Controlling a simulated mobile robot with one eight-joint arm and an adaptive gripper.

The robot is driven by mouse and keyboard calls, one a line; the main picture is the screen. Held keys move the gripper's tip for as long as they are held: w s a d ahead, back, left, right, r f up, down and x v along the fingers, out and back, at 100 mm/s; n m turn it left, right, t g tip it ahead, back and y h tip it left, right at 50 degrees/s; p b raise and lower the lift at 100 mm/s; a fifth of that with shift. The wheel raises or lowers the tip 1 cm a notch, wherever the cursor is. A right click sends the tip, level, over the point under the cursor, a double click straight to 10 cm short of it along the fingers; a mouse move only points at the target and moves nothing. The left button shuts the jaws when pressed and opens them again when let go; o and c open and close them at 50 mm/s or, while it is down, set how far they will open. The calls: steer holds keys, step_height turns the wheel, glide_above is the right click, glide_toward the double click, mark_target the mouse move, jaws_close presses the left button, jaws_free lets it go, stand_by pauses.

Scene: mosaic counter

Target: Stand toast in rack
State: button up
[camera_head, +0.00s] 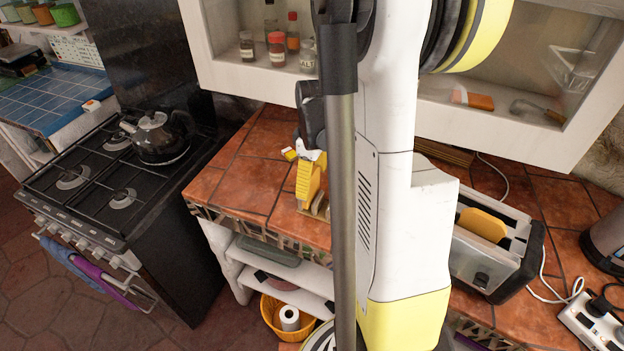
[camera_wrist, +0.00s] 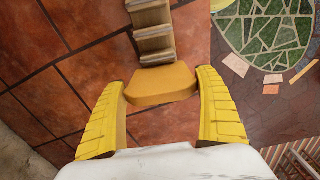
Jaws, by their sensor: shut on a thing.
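My gripper (camera_wrist: 163,78) is shut on a yellow-brown toast slice (camera_wrist: 160,88), which sits between its two yellow fingers in the wrist view. The wooden toast rack (camera_wrist: 153,30) lies just beyond the slice, its slats side by side; I cannot tell whether slice and rack touch. In the head view my gripper (camera_head: 309,180) is over the tiled counter, and a bit of the rack (camera_head: 319,207) shows beside it, partly hidden by my arm. A second toast slice (camera_head: 482,225) sticks up from the toaster (camera_head: 480,262) at the right.
A stove (camera_head: 110,190) with a dark kettle (camera_head: 160,137) stands left of the tiled counter (camera_head: 240,175). A wall cabinet with jars (camera_head: 277,48) hangs above. A power strip (camera_head: 592,320) and white cord lie at the right. Counter left of the rack is clear.

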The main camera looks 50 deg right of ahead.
steer(key=shift+f+b, duration=0.45)
steer(key=shift+f, duration=0.15)
steer(key=o, duration=0.6)
steer(key=shift+c, duration=0.2)
steer(key=shift+o, duration=0.2)
steer(key=shift+r, duration=0.1)
step_height(320, 180, up, 12)
steer(key=shift+s+f, duration=0.1)
stand_by(0.5)
stand_by(0.4)
